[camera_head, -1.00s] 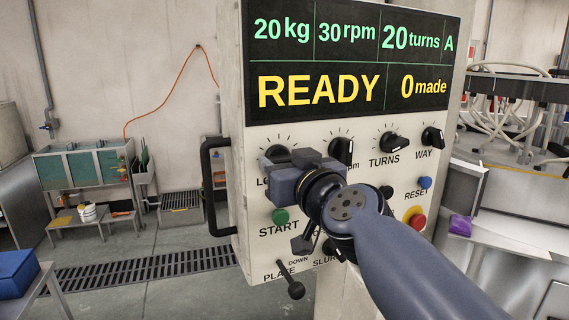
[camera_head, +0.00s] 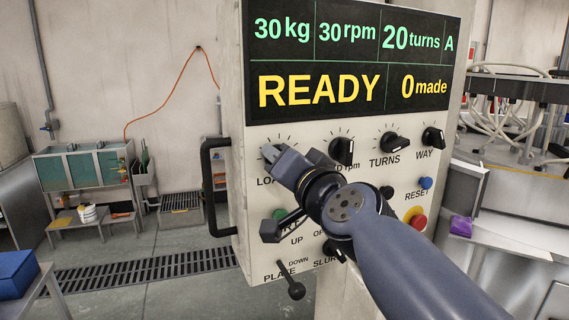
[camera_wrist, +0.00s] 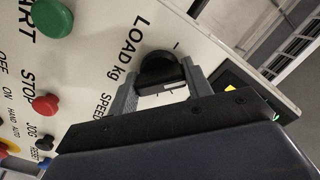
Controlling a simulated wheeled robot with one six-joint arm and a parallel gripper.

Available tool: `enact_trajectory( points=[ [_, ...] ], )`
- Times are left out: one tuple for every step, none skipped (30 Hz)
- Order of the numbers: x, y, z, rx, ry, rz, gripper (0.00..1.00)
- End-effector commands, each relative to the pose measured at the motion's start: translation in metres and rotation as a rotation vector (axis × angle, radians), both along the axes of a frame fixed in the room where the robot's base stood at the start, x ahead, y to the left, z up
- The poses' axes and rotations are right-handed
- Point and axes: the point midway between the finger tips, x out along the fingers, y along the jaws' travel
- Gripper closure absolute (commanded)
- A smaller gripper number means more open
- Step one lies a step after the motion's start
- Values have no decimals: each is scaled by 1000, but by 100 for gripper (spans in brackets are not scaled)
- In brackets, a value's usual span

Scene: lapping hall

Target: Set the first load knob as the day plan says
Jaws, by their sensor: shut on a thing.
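The load knob (camera_wrist: 158,66) is a black round knob beside the words "LOAD kg" in the wrist view. My gripper (camera_wrist: 162,82) is shut on it, one finger on each side. In the head view my gripper (camera_head: 274,154) covers the knob at the left of the top knob row. The panel display (camera_head: 350,60) reads 30 kg, 30 rpm, 20 turns, A, and below that READY and 0 made. The day plan is not in view.
The speed knob (camera_head: 341,151), turns knob (camera_head: 392,142) and way knob (camera_head: 432,137) stand to the right. A green start button (camera_head: 279,214) is below, partly hidden by my wrist. A black handle (camera_head: 208,190) is on the panel's left edge. A red stop button (camera_head: 418,222) is lower right.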

Motion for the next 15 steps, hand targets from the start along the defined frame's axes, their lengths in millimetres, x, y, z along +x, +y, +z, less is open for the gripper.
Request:
enact_trajectory(
  points=[
    [0,0,0,40,15,-1,76],
    [0,0,1,66,26,-1,76],
    [0,0,1,102,40,-1,76],
    [0,0,1,128,51,-1,76],
    [0,0,1,155,62,-1,76],
    [0,0,1,190,76,-1,76],
    [0,0,1,217,87,-1,76],
    [0,0,1,244,98,0,76],
    [0,0,1,279,112,0,76],
    [0,0,1,305,123,0,76],
    [0,0,1,331,133,0,76],
    [0,0,1,366,148,0,76],
    [0,0,1,391,158,0,76],
    [0,0,1,417,168,0,76],
    [0,0,1,451,182,0,76]
  ],
)
